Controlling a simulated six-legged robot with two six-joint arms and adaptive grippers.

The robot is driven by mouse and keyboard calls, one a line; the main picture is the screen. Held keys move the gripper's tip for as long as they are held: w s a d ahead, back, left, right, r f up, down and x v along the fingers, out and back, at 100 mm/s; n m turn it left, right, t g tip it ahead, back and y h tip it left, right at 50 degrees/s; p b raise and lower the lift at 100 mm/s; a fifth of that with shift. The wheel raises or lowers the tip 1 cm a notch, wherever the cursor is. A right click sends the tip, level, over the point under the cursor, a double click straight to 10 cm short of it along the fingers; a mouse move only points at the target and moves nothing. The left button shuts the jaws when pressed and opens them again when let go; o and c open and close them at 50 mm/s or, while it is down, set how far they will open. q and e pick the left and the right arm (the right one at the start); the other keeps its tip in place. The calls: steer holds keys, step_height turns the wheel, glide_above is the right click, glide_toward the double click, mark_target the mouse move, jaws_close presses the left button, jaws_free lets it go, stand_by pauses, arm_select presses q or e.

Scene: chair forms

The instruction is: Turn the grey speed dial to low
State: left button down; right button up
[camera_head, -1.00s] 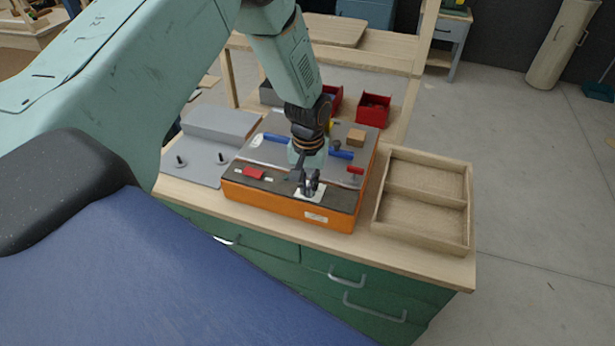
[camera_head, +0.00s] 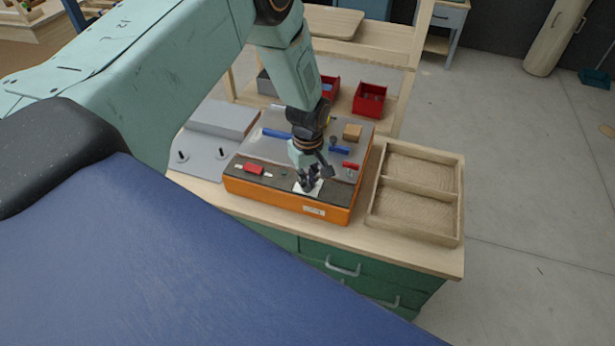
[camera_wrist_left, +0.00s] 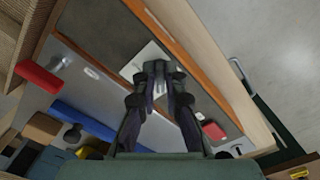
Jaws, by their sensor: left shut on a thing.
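The orange machine (camera_head: 285,200) with a dark front panel stands on the workbench. My left gripper (camera_head: 308,186) reaches down to a white plate (camera_head: 317,190) on that panel, and its fingers are closed together over it. In the left wrist view the fingertips (camera_wrist_left: 158,68) meet at the white plate (camera_wrist_left: 140,61). The grey speed dial is hidden between the fingers, so I cannot see where it points. My right gripper is in neither view.
A red switch (camera_head: 254,168) and a red-handled lever (camera_head: 351,166) are on the machine. A blue handle (camera_head: 277,133) and a wooden block (camera_head: 352,131) lie behind. A divided wooden tray (camera_head: 372,222) stands to the right. A grey plate with pegs (camera_head: 203,163) is to the left.

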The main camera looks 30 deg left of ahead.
mark_target(309, 184)
arm_select(q)
steer(key=shift+s+n, duration=0.1)
steer(key=shift+n, duration=0.2)
steer(key=c, duration=1.4)
jaws_free()
steer(key=shift+d, duration=0.1)
steer(key=shift+r, duration=0.5)
step_height(309, 184, up, 11)
